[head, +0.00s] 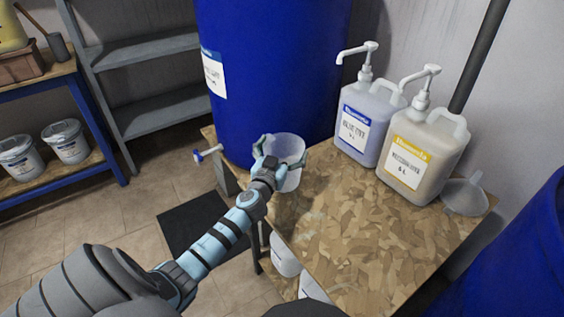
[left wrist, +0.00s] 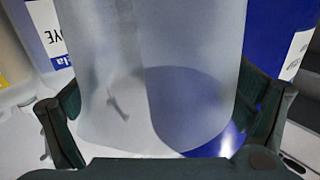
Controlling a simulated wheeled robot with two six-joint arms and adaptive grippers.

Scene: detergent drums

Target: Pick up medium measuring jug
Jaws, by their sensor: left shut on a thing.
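The measuring jug (head: 288,149) is a translucent, whitish vessel near the left edge of the wooden table, in front of the big blue drum. My left gripper (head: 278,160) is shut on it, with its dark fingers on either side of the wall. In the left wrist view the jug (left wrist: 160,75) fills the middle, between the two fingers of the gripper (left wrist: 160,125). I cannot tell whether its base touches the table. My right gripper is not in view.
The blue drum (head: 265,80) with a tap (head: 207,153) stands behind the jug. Two pump canisters, one bluish (head: 363,125) and one beige (head: 420,155), and a funnel (head: 465,196) stand at the right. The front of the wooden table (head: 370,245) is clear.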

